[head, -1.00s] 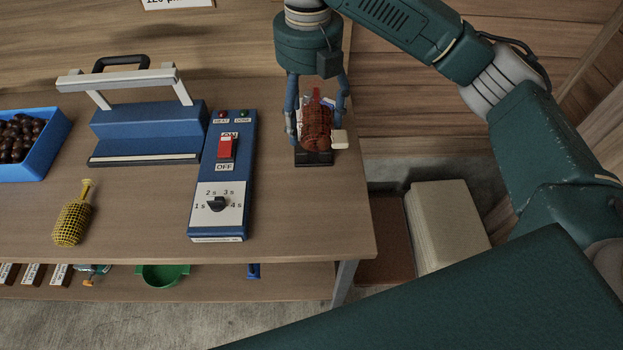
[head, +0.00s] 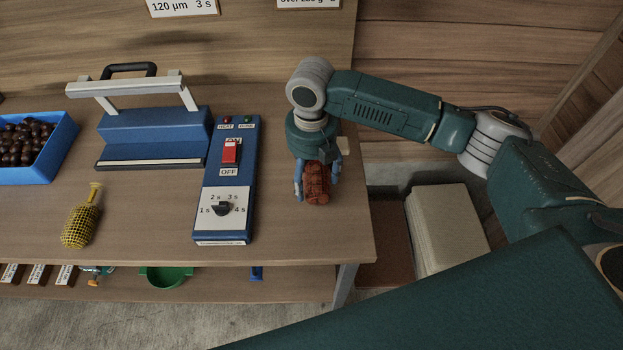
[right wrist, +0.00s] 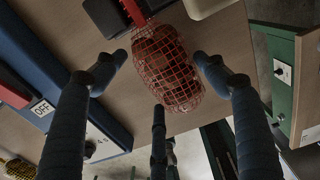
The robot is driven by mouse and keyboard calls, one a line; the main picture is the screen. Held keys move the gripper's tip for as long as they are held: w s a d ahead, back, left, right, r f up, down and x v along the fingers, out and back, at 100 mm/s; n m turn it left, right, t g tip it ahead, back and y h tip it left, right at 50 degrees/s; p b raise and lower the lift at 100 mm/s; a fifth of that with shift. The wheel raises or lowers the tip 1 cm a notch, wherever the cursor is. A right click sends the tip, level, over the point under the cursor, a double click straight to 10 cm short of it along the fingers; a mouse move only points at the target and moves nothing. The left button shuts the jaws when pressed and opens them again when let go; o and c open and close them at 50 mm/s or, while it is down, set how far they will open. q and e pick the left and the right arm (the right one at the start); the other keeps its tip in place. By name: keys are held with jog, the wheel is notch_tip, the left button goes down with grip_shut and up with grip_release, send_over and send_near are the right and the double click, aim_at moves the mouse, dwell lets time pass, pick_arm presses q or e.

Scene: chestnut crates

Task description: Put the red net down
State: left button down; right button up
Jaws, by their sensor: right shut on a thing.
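The red net (head: 317,184) is a mesh bag of brown chestnuts. My right gripper (head: 318,178) is shut on it near the table's right end, right of the blue control box. In the right wrist view the net (right wrist: 168,70) shows between the fingers of the gripper (right wrist: 158,68), with its red gathered neck toward the top. I cannot tell whether the net touches the table (head: 285,235). My left gripper is not in view.
The blue control box (head: 226,180) with a red switch stands close left of my gripper. Further left are a blue sealer (head: 150,135), a yellow net (head: 82,222) and a blue crate (head: 60,155) of chestnuts. A pale block (head: 343,145) is behind my gripper. The table front is bare.

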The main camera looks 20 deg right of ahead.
aim_at(311, 175)
jog(key=shift+f, duration=1.15)
jog(key=o, duration=1.5)
jog(key=shift+f, duration=0.1)
jog(key=shift+o, duration=0.2)
jog(key=shift+w+r, duration=0.1)
jog(key=shift+r, duration=0.5)
notch_tip(311, 175, up, 11)
jog(key=shift+r+b, duration=0.1)
jog(key=shift+b, duration=1.05)
